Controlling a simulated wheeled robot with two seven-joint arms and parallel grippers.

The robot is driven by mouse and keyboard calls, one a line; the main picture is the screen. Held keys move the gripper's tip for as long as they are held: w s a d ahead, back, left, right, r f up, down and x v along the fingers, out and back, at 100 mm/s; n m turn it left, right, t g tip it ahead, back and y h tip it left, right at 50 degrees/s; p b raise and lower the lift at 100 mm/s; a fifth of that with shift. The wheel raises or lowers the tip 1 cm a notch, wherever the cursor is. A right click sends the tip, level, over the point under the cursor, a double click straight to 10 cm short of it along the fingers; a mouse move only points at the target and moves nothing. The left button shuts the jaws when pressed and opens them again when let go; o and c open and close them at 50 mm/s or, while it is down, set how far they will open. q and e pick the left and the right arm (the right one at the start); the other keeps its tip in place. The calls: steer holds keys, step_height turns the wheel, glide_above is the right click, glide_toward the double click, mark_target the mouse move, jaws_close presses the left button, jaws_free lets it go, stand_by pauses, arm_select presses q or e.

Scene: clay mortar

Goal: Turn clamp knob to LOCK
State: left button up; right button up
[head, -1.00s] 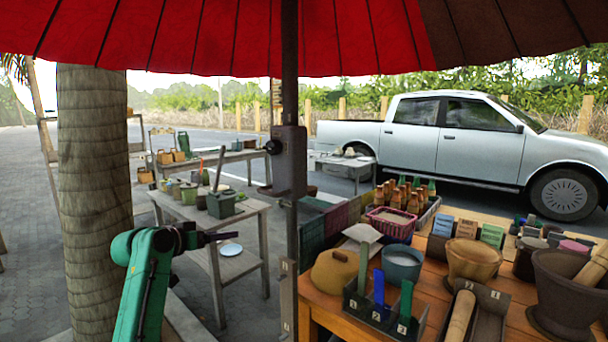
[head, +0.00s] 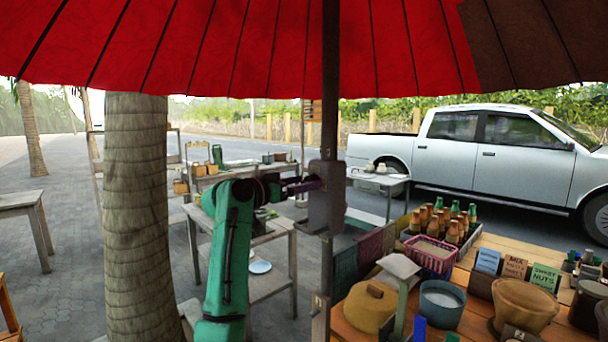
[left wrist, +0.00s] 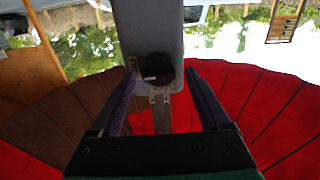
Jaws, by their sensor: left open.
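The grey clamp box (head: 326,197) is fixed on the umbrella pole, right of centre in the head view. My left gripper (head: 312,184) reaches it from the left, and its dark purple fingers hide the knob there. In the left wrist view the round black clamp knob (left wrist: 157,66) sits on the grey clamp face, with a small pale mark on it. My left gripper (left wrist: 161,72) is open there, one finger on each side of the knob, with gaps visible. Small lettering below the knob is too small to read. My right gripper is not in view.
The umbrella pole (head: 328,70) rises to the red canopy (head: 230,50). A palm trunk (head: 135,230) stands left of my arm. The wooden table (head: 482,262) at right holds bottles, bowls and signs. A grey table (head: 278,282) stands behind my arm.

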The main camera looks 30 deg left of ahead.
arm_select(q)
steer(key=shift+w+d, duration=0.1)
steer(key=shift+w, duration=0.1)
jaws_close()
steer(key=shift+n, duration=0.4)
steer(key=n+p, duration=0.1)
steer(key=n, duration=0.2)
steer(key=shift+n, duration=0.3)
steer(key=n+p, duration=0.2)
steer(key=n, duration=0.2)
steer(key=shift+n, duration=0.3)
steer(key=n+p, duration=0.2)
steer(key=n, duration=0.2)
steer(key=shift+a, duration=0.2)
steer(key=shift+f+n+p, duration=0.15)
steer(key=shift+n+p, duration=1.45)
steer(key=shift+n, duration=0.9)
steer(key=shift+f, duration=0.1)
